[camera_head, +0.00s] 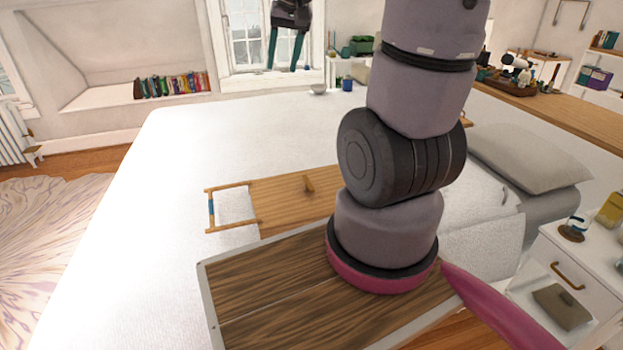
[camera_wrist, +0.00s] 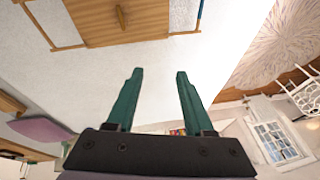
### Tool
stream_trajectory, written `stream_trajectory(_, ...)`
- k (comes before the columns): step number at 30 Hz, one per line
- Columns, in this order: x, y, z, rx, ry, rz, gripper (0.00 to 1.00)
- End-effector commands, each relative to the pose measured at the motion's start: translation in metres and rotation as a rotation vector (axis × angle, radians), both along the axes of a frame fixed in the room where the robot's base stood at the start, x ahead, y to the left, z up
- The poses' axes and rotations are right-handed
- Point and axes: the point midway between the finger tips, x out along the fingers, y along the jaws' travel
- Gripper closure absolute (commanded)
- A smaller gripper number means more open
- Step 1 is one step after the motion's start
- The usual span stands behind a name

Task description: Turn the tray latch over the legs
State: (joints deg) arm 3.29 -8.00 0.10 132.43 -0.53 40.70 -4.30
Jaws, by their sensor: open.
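A light wooden tray (camera_head: 280,197) lies flat on the white bed, partly hidden by my arm in the head view; it also shows in the wrist view (camera_wrist: 95,22). A small wooden latch (camera_head: 308,184) sits on its upper face, also seen in the wrist view (camera_wrist: 121,17). A leg frame (camera_head: 232,185) with a blue band (camera_head: 211,208) reaches out flat past the tray's left end. In the wrist view another leg frame (camera_wrist: 37,27) sticks out at the other end. My gripper (camera_head: 283,67) is open and empty, high above the bed's far side, well apart from the tray.
The bed (camera_head: 150,200) around the tray is clear on the left. A grey pillow (camera_head: 530,160) lies at the right. A white nightstand (camera_head: 580,260) with small items stands at the right edge. A window (camera_head: 245,35) and a row of books (camera_head: 172,85) are behind.

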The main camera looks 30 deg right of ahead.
Motion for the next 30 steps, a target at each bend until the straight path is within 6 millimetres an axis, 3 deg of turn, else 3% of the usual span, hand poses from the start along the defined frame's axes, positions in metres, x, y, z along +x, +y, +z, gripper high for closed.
stream_trajectory(3,0.031,-0.018,-0.047,-0.026,0.074,0.017,0.47)
stream_trajectory(9,0.068,-0.048,-0.133,-0.068,0.181,0.055,0.47)
stream_trajectory(15,0.084,-0.077,-0.228,-0.101,0.284,0.101,0.47)
stream_trajectory(18,0.084,-0.088,-0.266,-0.11,0.323,0.122,0.47)
stream_trajectory(21,0.083,-0.095,-0.291,-0.117,0.348,0.137,0.47)
stream_trajectory(30,0.082,-0.099,-0.325,-0.12,0.365,0.147,0.47)
